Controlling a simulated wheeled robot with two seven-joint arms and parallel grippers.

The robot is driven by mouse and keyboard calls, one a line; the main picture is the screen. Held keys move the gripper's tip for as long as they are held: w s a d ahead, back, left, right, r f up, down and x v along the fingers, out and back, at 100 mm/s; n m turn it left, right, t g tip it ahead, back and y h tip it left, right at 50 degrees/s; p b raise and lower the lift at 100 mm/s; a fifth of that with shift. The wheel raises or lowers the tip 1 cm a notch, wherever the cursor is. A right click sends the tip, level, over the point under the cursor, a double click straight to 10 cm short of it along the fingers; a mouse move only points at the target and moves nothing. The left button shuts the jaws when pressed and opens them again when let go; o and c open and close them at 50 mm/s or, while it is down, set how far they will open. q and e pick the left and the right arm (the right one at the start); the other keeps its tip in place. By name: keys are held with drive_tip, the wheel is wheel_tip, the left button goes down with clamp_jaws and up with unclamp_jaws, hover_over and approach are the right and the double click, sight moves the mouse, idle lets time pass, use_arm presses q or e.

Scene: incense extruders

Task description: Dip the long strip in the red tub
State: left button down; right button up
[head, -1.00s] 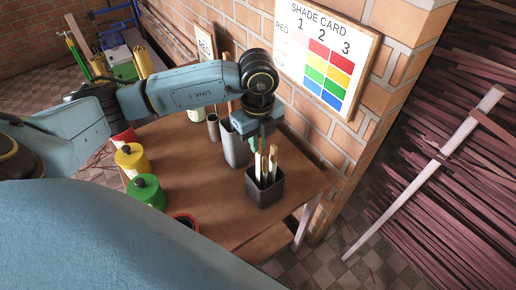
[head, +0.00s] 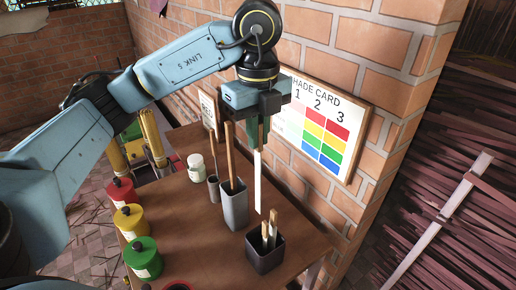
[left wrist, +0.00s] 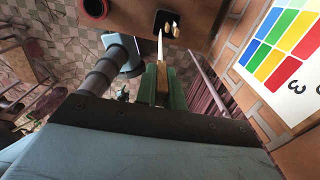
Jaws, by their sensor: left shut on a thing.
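My left gripper (head: 262,132) is shut on a strip (head: 258,182), pale below with a tan top. The strip hangs upright, with its lower end above the dark square cup (head: 279,262). In the left wrist view the strip (left wrist: 160,47) sticks out from between the green fingers (left wrist: 163,80). Two shorter-looking strips (head: 269,232) stand in the cup. A red tub with a lid (head: 121,191) stands at the table's left. A dark tub with a red rim (head: 178,285) is cut off at the bottom edge; its open top shows in the left wrist view (left wrist: 96,9). My right gripper is not in view.
Yellow (head: 130,220) and green (head: 142,257) lidded tubs line the table's left edge. A tall grey container (head: 234,207) with brown sticks, a small grey cup and a white jar (head: 196,167) stand behind. A shade card (head: 324,130) hangs on the brick wall. The table's middle is clear.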

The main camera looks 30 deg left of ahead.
use_arm(q)
drive_tip(key=shift+r, duration=0.85)
drive_tip(key=shift+r+p, duration=0.4)
drive_tip(key=shift+r, duration=0.15)
wheel_tip(320, 180, up, 12)
drive_tip(key=p, duration=1.1)
drive_tip(key=shift+r, duration=0.25)
